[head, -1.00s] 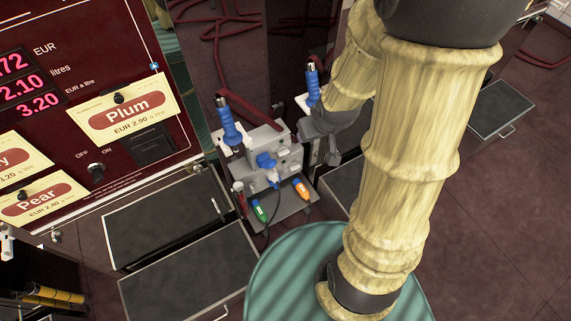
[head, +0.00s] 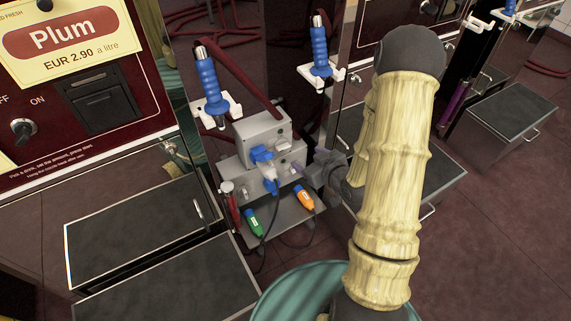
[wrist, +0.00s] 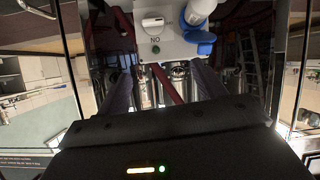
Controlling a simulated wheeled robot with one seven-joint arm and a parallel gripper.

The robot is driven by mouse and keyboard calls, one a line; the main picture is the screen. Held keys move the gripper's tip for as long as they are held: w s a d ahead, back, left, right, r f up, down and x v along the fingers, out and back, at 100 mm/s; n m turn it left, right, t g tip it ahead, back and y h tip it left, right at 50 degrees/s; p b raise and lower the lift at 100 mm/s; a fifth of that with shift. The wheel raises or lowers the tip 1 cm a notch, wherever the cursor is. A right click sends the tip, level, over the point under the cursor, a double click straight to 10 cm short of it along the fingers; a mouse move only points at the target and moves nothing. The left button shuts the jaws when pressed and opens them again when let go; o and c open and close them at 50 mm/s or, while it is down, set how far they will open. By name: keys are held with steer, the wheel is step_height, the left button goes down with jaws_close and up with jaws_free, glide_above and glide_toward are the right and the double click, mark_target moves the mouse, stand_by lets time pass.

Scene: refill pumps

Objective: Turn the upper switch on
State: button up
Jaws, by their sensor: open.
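A grey two-tier metal box (head: 262,127) stands between the pumps, with a blue socket and plug (head: 265,160) on its front. A small pale switch (head: 284,143) appears right of the socket on the upper tier. My gripper (head: 300,168) is at the box's right front, its fingers partly hidden and small. Contact cannot be told.
A green-bodied tool (head: 254,224) and an orange one (head: 304,198) lie on the shelf below, with a dark cable. Blue-handled nozzles (head: 212,85) (head: 320,52) hang on both sides. The Plum pump (head: 140,95) stands left; a dark step (head: 140,228) is below it.

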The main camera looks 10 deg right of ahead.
step_height(320, 180, down, 12)
steer(key=s+d+m+t+y+b, duration=0.1)
steer(key=t+b, duration=0.4)
steer(key=b, duration=0.6)
steer(key=shift+s+d+r+m, duration=0.15)
steer(key=shift+s+d+m, duration=0.15)
steer(key=shift+s, duration=0.05)
steer(key=shift+w+b, duration=0.15)
steer(key=shift+b, duration=0.15)
steer(key=b, duration=0.9)
glide_toward(285, 149)
steer(key=x, duration=0.9)
steer(key=shift+w+a, duration=0.1)
steer(key=shift+w, duration=0.1)
